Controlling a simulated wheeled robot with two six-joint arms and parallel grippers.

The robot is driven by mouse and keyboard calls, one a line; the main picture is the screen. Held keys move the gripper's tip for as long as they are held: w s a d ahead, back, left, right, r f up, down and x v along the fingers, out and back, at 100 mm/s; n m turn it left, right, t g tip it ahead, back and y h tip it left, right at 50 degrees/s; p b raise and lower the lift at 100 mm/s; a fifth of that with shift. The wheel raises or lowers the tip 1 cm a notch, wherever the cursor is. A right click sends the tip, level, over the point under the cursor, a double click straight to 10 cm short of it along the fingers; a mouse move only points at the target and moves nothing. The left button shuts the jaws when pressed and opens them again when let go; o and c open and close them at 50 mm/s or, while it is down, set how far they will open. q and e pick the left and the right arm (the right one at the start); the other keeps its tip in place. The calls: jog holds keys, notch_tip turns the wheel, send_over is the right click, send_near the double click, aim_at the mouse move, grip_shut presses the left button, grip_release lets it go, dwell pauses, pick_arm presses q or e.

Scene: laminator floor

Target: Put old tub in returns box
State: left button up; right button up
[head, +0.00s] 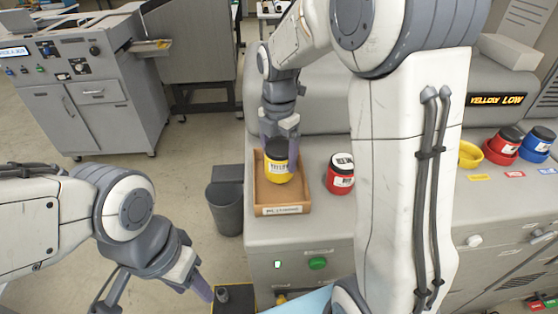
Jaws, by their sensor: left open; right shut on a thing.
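A yellow tub (276,171) with a black lid and a label is within the walls of a shallow wooden box (283,211) on the grey machine top. The box has a white label on its front. My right gripper (280,141) is above the box, shut on the yellow tub near its lid. I cannot tell whether the tub rests on the box floor. My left gripper (155,289) is low at the left, open and empty, well away from the box.
A red tub (340,178) stands just right of the box. An empty yellow ring (470,155) sits beside a red tub (504,142) and a blue tub (540,140) in their holders. A display (497,100) reads "YELLOW LOW". A grey bin (227,207) stands left of the counter.

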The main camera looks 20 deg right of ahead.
notch_tip(320, 180, down, 2)
jog(key=shift+f+p, duration=0.25)
jog(key=shift+p, duration=0.05)
jog(key=shift+f, duration=0.25)
jog(key=shift+f, duration=0.2)
jog(key=o, duration=1.2)
jog(key=shift+c, duration=0.2)
jog(key=shift+r, duration=0.1)
